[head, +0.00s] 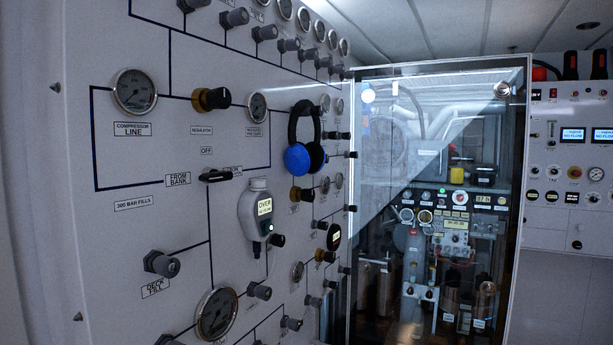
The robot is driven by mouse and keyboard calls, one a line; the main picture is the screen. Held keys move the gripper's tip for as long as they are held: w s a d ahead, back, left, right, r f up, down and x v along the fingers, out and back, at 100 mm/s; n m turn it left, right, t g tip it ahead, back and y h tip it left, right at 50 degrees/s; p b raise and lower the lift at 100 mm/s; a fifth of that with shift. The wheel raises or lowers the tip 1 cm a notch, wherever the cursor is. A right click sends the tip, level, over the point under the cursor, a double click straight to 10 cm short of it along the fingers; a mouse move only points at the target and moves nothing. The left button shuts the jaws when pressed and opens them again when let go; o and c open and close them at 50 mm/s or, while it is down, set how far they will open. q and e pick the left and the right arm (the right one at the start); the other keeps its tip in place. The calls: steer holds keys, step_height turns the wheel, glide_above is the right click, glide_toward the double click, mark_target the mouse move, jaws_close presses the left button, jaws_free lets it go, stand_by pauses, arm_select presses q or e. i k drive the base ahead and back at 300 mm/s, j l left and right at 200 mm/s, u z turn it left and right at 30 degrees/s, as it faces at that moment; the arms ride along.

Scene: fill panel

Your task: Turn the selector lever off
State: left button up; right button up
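The selector lever (216,176) is a small black handle on the white fill panel (120,235), in the left half of the head view. It lies roughly level, its left end near the "FROM BANK" label (178,179). An "OFF" label (206,151) sits above it, and another label is partly hidden just right of it. Neither of my grippers shows in the head view.
Blue ear defenders (299,157) and a grey handheld meter (259,216) hang right of the lever. A glass-fronted cabinet (430,72) stands at the right. The space before the lever looks clear.

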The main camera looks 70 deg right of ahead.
mark_target(215, 175)
steer(key=z, duration=1.9)
steer(key=l+z, duration=0.25)
steer(key=l, duration=0.25)
